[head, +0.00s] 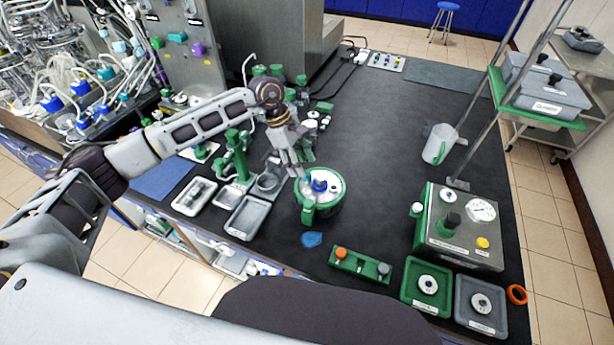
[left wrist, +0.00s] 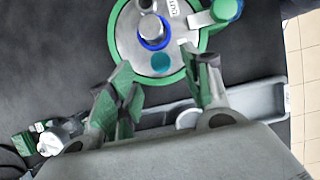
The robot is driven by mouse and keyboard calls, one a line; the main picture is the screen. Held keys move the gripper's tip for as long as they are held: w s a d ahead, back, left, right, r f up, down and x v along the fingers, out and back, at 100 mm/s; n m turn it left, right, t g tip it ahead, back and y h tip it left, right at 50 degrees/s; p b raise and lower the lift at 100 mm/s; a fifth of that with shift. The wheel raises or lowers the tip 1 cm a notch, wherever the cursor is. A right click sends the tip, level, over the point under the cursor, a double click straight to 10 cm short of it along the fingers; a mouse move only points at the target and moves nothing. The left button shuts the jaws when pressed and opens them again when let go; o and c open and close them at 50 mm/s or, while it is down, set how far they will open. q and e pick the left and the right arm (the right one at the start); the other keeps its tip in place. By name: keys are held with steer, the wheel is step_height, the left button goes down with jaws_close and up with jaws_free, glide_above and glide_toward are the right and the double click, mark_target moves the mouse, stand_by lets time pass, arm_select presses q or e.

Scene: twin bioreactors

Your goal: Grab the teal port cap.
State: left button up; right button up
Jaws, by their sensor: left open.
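The teal port cap (left wrist: 161,62) is a small round teal disc on the grey lid of the green-rimmed vessel (left wrist: 119,38). It sits beside a blue-ringed metal fitting (left wrist: 152,30). In the head view the vessel (head: 333,197) stands on the dark bench, and my gripper partly covers that side of its lid. My left gripper (left wrist: 166,80) is open, with its green-padded fingers spread to either side of the cap and nothing between them. In the head view the left gripper (head: 298,168) reaches the vessel's lid from the upper left. My right gripper is not in view.
A grey tray (head: 246,217) lies left of the vessel, and a blue piece (head: 312,239) lies in front. A green rack (head: 360,265) stands front right, near a gauge box (head: 460,228). Green fittings crowd the left.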

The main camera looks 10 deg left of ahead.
mark_target(307, 178)
arm_select(q)
steer(key=shift+p+x, duration=0.5)
steer(key=shift+x, duration=1.45)
steer(key=shift+s, duration=0.1)
steer(key=c, duration=0.8)
steer(key=shift+c, duration=0.2)
